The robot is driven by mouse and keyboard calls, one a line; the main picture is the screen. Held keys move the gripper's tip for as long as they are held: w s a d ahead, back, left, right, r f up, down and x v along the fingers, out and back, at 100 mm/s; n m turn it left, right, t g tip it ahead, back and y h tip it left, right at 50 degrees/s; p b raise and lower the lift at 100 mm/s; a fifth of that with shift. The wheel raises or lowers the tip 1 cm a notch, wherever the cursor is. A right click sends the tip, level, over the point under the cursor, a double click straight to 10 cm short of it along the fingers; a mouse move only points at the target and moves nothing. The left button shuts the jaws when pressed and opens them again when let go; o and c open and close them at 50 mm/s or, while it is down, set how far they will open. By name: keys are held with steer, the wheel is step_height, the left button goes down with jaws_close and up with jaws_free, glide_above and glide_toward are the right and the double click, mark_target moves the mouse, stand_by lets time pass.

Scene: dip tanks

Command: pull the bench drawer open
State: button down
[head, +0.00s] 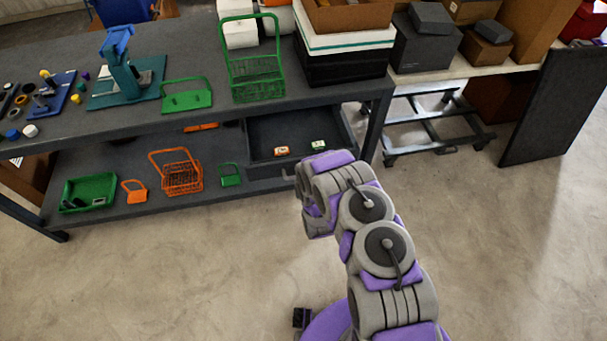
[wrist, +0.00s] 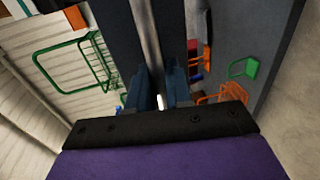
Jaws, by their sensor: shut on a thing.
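The bench drawer (head: 262,138) is under the right part of the bench top (head: 205,120). It stands out past the bench edge, and its dark inside shows from above. An orange-and-white item (head: 281,151) and a green-and-white item (head: 318,145) lie in it. A grey handle (head: 287,177) shows at the drawer's front, just left of my arm. In the wrist view my gripper (wrist: 161,88) has its two dark fingers close together, shut on the handle. The grip itself is mostly hidden, and in the head view my arm covers the gripper.
The lower shelf holds a green tray (head: 90,190), an orange basket (head: 178,178) and small orange and green carriers. A green wire basket (head: 254,75) and boxes stand on the bench top. A wheeled frame (head: 432,118) is at right. The floor in front is clear.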

steer(key=shift+s+f, duration=0.1)
steer(key=shift+f, duration=0.1)
steer(key=c, duration=1.2)
jaws_free()
steer(key=shift+a, duration=0.1)
steer(key=shift+r, duration=0.1)
steer(key=shift+p+v, duration=2.6)
steer(key=shift+v, duration=5.95)
